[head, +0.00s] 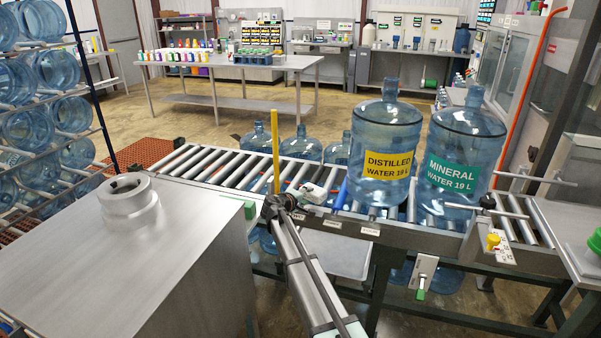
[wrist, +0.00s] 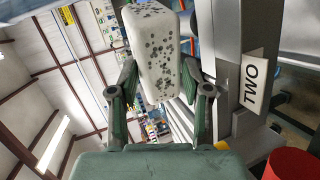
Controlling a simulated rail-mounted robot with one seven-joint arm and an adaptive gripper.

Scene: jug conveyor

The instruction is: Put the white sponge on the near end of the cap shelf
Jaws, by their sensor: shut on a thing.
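My gripper (head: 290,203) is at the front edge of the roller conveyor in the head view. In the wrist view its two green-grey fingers (wrist: 160,88) are shut on the white sponge (wrist: 154,50) from both sides. The sponge is a pale block with dark specks, and it sticks out beyond the fingertips. In the head view the sponge (head: 315,194) shows as a small white shape just past the gripper, partly hidden by it. I cannot make out the cap shelf for certain in either view.
The roller conveyor (head: 215,166) carries a distilled water jug (head: 386,140) and a mineral water jug (head: 461,150) right of my gripper. A yellow post (head: 276,150) stands close by. The wrist view shows a "TWO" label (wrist: 254,82) and a red object (wrist: 291,164).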

